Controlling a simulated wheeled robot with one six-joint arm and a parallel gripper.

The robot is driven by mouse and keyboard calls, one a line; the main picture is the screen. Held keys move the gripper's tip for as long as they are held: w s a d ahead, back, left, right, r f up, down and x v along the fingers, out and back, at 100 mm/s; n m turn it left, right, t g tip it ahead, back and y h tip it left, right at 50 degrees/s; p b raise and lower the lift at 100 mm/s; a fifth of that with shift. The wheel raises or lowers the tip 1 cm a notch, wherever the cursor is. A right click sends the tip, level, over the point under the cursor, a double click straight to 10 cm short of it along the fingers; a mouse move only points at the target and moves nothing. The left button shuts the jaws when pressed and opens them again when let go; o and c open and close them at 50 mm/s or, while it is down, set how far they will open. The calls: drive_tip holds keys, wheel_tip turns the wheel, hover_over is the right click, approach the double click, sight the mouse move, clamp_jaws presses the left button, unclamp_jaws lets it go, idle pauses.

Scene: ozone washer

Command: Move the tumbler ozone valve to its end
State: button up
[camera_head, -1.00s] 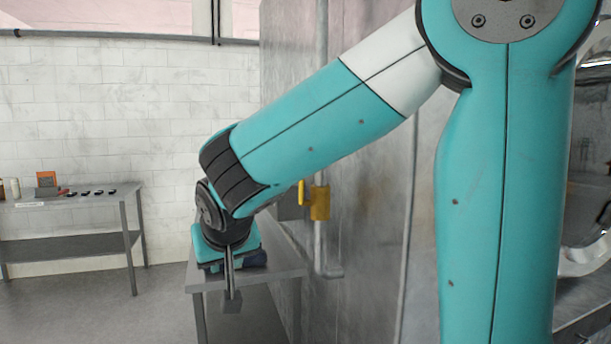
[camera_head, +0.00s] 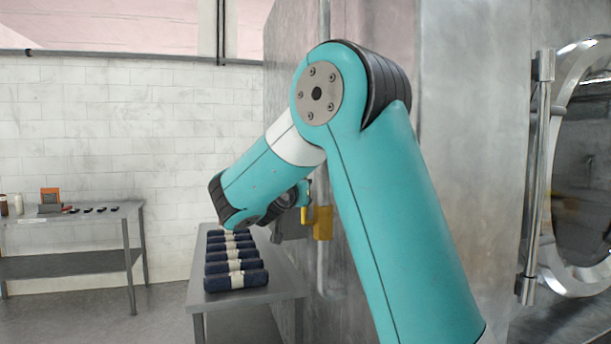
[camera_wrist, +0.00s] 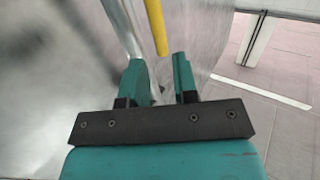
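The ozone valve is a yellow block (camera_head: 323,222) on a vertical pipe along the grey metal wall, with a yellow handle (camera_head: 309,215) on its left side. My gripper (camera_head: 304,191) is close to the valve in the head view, partly hidden by my arm. In the wrist view, my gripper (camera_wrist: 159,66) is open, its two teal fingers apart with nothing between them. The yellow handle (camera_wrist: 156,28) shows just beyond the fingertips, in line with the gap. I cannot tell whether a finger touches it.
The grey pipe (camera_wrist: 128,32) runs beside the handle, close to the metal wall. A low grey table (camera_head: 276,292) holds several dark blue rolls (camera_head: 236,281) below my arm. Another table (camera_head: 75,262) stands at the far left. A round door (camera_head: 590,170) is at the right.

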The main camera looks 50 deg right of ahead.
drive_tip(key=p+x, duration=0.2)
drive_tip(key=x, duration=0.5)
drive_tip(key=shift+r+p, duration=0.15)
drive_tip(key=shift+p, duration=0.25)
drive_tip(key=shift+w+d, duration=0.35)
drive_tip(key=shift+d, duration=0.25)
drive_tip(key=shift+c, duration=0.3)
clamp_jaws()
